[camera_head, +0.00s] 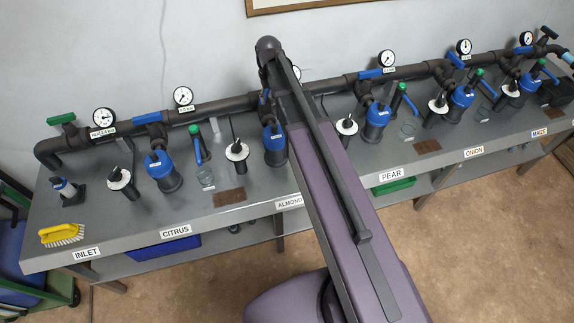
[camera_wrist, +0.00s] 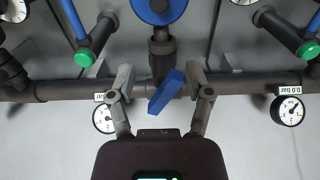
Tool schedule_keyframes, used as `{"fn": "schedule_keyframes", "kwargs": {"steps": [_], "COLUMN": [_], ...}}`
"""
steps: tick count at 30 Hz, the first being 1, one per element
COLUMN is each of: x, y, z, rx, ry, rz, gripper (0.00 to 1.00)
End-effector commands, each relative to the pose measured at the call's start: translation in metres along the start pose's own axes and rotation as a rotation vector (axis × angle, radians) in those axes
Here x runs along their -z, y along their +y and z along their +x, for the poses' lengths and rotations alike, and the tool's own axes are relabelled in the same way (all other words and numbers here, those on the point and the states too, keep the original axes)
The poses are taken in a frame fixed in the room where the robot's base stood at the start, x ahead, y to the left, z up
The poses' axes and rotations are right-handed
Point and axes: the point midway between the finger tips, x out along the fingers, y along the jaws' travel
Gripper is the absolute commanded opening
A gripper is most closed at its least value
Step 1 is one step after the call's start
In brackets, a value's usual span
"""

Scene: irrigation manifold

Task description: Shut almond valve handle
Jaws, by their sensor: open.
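The almond valve handle, a blue lever (camera_wrist: 166,92), shows in the wrist view at the pipe, below the branch to a blue round filter (camera_wrist: 158,8). It stands at a slant, neither along nor square to the pipe. My gripper (camera_wrist: 161,80) is open, with one finger on each side of the lever; gaps show between lever and fingers. In the head view my arm crosses the almond station, leaving only a sliver of blue handle (camera_head: 263,97) and the almond filter (camera_head: 274,143). My gripper is hidden there. The ALMOND label (camera_head: 288,203) is partly covered.
The dark main pipe (camera_wrist: 60,89) runs across behind my fingers. Gauges hang on either side (camera_wrist: 104,118) (camera_wrist: 288,110). Green-tipped blue levers (camera_wrist: 84,57) stand nearby. In the head view, the citrus handle (camera_head: 147,118) and pear handle (camera_head: 370,73) flank the arm. A yellow brush (camera_head: 62,234) lies left.

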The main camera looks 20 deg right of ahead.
Motion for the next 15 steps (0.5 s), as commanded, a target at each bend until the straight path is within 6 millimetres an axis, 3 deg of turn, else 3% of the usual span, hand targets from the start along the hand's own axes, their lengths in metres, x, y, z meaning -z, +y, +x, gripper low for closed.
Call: {"fn": "schedule_keyframes", "kwargs": {"steps": [15], "x": [-0.065], "y": [0.0], "z": [0.043], "rx": [0.0], "ry": [0.0], "rz": [0.0], "gripper": [0.66]}}
